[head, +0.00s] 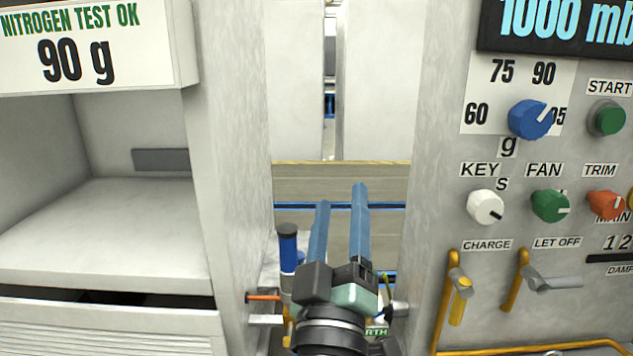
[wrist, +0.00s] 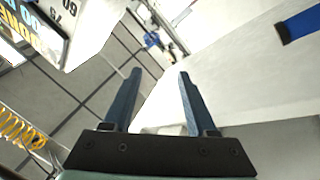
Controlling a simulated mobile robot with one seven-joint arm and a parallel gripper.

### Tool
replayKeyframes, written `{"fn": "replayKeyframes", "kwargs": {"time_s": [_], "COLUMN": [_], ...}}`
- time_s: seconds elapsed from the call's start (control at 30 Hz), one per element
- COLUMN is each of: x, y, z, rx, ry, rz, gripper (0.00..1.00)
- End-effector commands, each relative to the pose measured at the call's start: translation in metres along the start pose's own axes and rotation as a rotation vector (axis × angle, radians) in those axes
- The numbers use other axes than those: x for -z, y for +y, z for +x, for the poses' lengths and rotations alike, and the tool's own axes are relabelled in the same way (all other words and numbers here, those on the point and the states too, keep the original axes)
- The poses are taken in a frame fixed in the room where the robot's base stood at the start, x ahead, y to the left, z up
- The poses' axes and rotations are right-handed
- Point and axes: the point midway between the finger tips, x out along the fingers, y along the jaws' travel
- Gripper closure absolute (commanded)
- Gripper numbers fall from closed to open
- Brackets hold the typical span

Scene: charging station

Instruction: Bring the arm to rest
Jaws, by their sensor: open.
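My gripper (head: 340,194) shows at the lower middle of the head view, with its two long blue fingers pointing up and away from me. The fingers are apart and nothing is between them. It is in the gap between the white cabinet on the left and the grey control panel (head: 425,130) on the right. In the wrist view my gripper (wrist: 160,72) also shows open and empty, with the tiled floor and a pale wall beyond the fingertips. My arm below the wrist is mostly out of view.
A white cabinet (head: 100,230) with an open shelf stands left. The panel carries a blue dial (head: 530,119), several knobs, and the CHARGE (head: 460,285) and LET OFF (head: 540,282) levers at right. A wooden board (head: 320,180) lies behind.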

Motion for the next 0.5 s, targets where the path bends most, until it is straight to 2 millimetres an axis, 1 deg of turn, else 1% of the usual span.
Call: {"fn": "replayKeyframes", "kwargs": {"time_s": [0.03,0.07,0.1,0.17,0.2,0.27,0.3,0.33,0.4,0.5], "x": [0.034,0.052,0.075,0.111,0.135,0.17,0.192,0.209,0.228,0.249], "y": [0.029,0.044,0.063,0.092,0.11,0.137,0.154,0.166,0.182,0.2], "z": [0.004,0.005,0.004,-0.003,-0.009,-0.024,-0.036,-0.047,-0.024,-0.01], "rx": [-0.038,-0.051,-0.065,-0.075,-0.075,-0.064,-0.05,-0.035,-0.03,-0.031], "ry": [0.052,0.081,0.121,0.189,0.238,0.318,0.374,0.417,0.39,0.388], "rz": [0.108,0.178,0.271,0.41,0.504,0.638,0.726,0.789,0.78,0.776], "gripper": [0.43,0.43,0.43,0.43,0.43,0.43,0.43,0.43,0.43,0.43]}}
